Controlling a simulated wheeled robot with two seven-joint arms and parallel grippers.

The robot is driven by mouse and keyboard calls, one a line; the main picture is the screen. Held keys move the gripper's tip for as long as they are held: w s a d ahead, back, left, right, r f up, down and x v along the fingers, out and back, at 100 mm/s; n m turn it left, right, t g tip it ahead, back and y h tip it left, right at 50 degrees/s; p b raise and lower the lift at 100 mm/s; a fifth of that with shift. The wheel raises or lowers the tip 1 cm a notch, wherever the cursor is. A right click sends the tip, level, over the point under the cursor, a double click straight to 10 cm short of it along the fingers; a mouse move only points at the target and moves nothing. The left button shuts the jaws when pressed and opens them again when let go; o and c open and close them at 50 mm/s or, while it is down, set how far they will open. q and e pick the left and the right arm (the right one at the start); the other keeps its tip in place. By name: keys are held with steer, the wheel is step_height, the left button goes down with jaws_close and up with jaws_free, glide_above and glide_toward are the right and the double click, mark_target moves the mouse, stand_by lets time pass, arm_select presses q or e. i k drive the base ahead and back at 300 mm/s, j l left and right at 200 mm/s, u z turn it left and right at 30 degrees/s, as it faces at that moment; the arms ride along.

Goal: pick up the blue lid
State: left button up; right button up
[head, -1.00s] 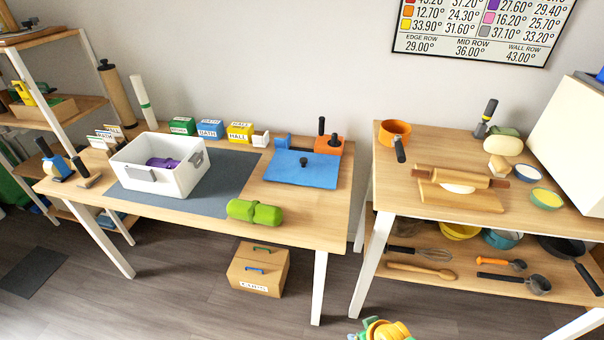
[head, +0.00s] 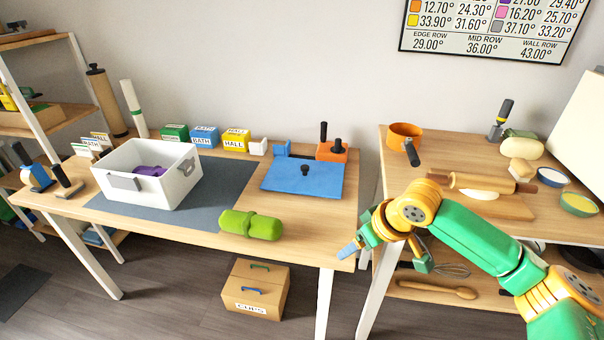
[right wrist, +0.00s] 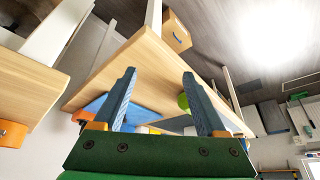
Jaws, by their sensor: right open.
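The blue lid (head: 303,178) is a flat blue rectangle with a small dark knob in its middle. It lies flat at the right part of the left table in the head view. In the right wrist view, part of the blue lid (right wrist: 91,108) shows behind one finger. My right gripper (head: 352,246) is by the table's front right corner, to the right of and nearer than the lid, and apart from it. In the right wrist view, the right gripper (right wrist: 158,74) has its two fingers spread with nothing between them. My left gripper is not in view.
A green rounded object (head: 251,225) lies near the front edge, left of the lid. An orange block with dark knobs (head: 331,152) stands behind the lid. A white bin (head: 150,186) is farther left. The right table (head: 400,172) stands across a narrow gap.

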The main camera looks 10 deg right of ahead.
mark_target(288, 175)
steer(key=i, duration=1.3)
